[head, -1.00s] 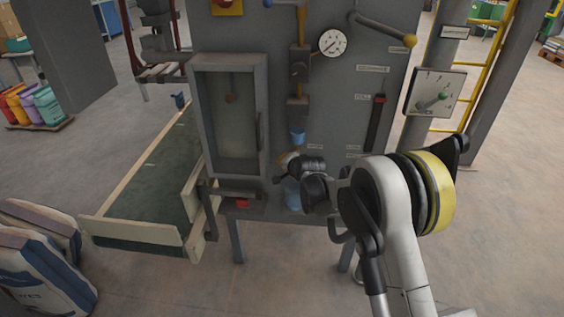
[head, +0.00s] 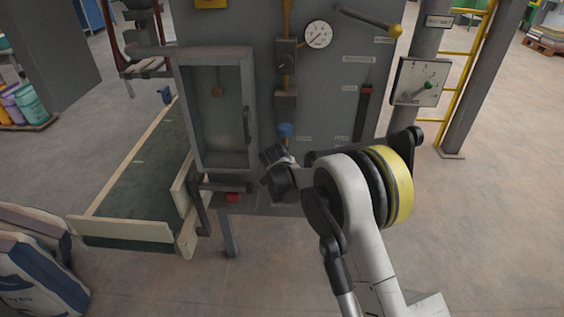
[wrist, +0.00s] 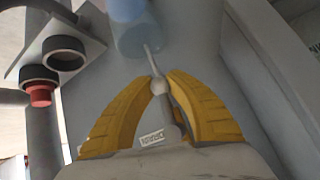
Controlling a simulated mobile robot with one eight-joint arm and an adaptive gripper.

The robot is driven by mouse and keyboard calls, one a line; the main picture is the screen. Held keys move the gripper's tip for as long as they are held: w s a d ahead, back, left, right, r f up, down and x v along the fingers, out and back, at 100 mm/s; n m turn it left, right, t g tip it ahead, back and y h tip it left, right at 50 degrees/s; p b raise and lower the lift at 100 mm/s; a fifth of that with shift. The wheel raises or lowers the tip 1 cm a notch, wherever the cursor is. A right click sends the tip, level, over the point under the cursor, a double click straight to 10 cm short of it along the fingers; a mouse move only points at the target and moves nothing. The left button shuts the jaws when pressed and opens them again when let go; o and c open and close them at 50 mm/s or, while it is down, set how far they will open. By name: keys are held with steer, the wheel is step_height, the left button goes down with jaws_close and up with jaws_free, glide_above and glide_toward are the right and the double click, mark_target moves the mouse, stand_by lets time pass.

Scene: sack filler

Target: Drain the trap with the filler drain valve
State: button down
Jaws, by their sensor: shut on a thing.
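The filler drain valve shows in the wrist view as a thin pale lever with a small round knob (wrist: 159,86), beside a label (wrist: 152,138) that seems to read DRAIN. My gripper (wrist: 160,84) has its yellow fingers on both sides of the knob and is shut on it. A translucent blue bowl (wrist: 133,28), which looks like the trap, is just beyond the fingertips. In the head view my wrist hides the fingers and valve at the front of the grey panel. A blue bowl (head: 286,131) shows above the wrist there.
A windowed cabinet (head: 216,108) and a conveyor (head: 140,185) are left of my arm. A round gauge (head: 318,35), a yellow-knobbed lever (head: 395,31) and a dial plate (head: 418,82) are higher right. A bracket with a red button (wrist: 39,96) lies left in the wrist view.

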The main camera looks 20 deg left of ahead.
stand_by(0.4)
steer(key=c, duration=1.2)
jaws_free()
steer(key=shift+c, duration=0.2)
steer(key=v, duration=1.2)
steer(key=shift+s, duration=0.1)
